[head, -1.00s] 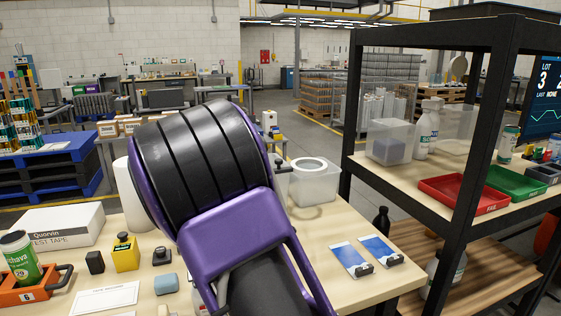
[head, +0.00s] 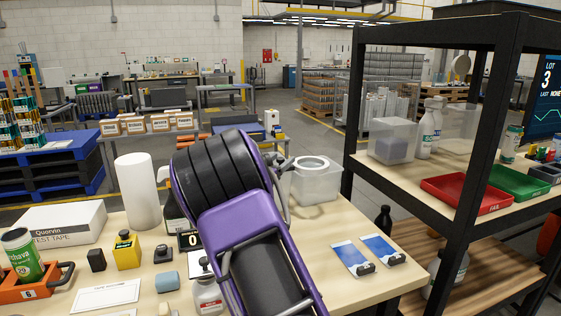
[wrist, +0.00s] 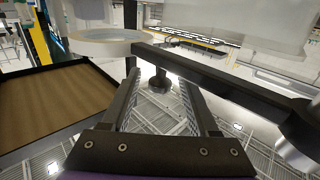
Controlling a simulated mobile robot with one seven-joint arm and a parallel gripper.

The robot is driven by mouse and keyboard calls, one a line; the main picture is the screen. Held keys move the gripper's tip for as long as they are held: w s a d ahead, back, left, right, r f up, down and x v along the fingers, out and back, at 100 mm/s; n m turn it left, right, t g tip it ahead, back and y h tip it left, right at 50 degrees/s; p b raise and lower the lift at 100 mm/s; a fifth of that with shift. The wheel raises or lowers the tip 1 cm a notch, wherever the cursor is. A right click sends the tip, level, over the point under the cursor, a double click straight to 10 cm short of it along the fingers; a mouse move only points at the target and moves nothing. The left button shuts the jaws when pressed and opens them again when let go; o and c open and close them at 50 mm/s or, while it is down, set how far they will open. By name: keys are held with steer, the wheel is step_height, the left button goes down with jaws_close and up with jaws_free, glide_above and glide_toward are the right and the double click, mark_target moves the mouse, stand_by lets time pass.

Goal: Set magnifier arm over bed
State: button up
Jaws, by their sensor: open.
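A pale ring (wrist: 100,42) and a long dark bar (wrist: 225,80) show in the wrist view. They look like the magnifier's head and arm, but I cannot be sure. My gripper (wrist: 160,75) is open, its two fingers spread either side of a dark knob-ended post (wrist: 158,82). The bar crosses near the fingertips; I cannot tell whether it touches them. In the head view a white ring (head: 312,163) shows at a clear bin, behind my purple and black arm. My arm hides the fingers and the bench middle there, and I cannot pick out the bed.
A black-framed shelf (head: 465,150) with red and green trays stands at right.

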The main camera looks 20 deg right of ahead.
steer(key=shift+c, duration=0.2)
jaws_close()
stand_by(1.3)
